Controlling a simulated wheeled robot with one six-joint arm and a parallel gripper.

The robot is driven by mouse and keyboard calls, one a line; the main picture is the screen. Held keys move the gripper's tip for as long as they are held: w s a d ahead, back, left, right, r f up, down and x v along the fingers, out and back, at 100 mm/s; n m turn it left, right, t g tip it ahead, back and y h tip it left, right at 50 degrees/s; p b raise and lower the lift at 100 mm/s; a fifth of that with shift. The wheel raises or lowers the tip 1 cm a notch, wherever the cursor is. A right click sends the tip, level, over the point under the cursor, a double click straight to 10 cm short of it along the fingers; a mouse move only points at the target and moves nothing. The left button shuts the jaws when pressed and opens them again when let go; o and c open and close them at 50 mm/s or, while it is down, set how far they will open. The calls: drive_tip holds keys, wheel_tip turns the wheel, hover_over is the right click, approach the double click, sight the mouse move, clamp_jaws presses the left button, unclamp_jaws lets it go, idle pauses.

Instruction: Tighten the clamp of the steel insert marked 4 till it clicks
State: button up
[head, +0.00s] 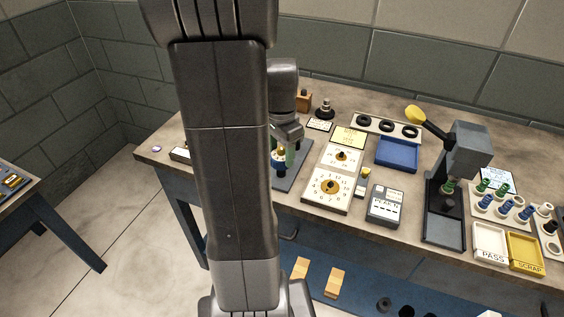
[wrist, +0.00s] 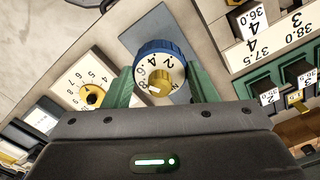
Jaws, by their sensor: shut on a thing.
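My gripper (wrist: 160,84) has its green fingers shut on a round blue-rimmed dial (wrist: 150,50) with a white numbered face and a brass centre knob. The dial is over a grey plate (wrist: 182,28) on the bench. In the head view my gripper (head: 288,157) points down at the blue-and-white dial (head: 277,166), and my arm hides much of that area. Dark blocks with white number tags (wrist: 268,97) sit in a green holder at the right of the wrist view. I cannot tell which part is the steel insert marked 4, and its clamp is not identifiable.
Two white dial plates (head: 327,190) with brass knobs lie right of my gripper. Further right are a grey box (head: 385,205), a blue tray (head: 397,154), a lever press (head: 462,155), and white PASS (head: 490,243) and yellow SCRAP (head: 525,252) trays. The bench front edge is close.

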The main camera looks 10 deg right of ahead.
drive_tip(key=shift+r, duration=0.2)
drive_tip(key=shift+r+p, duration=1.5)
drive_tip(key=shift+r, duration=0.1)
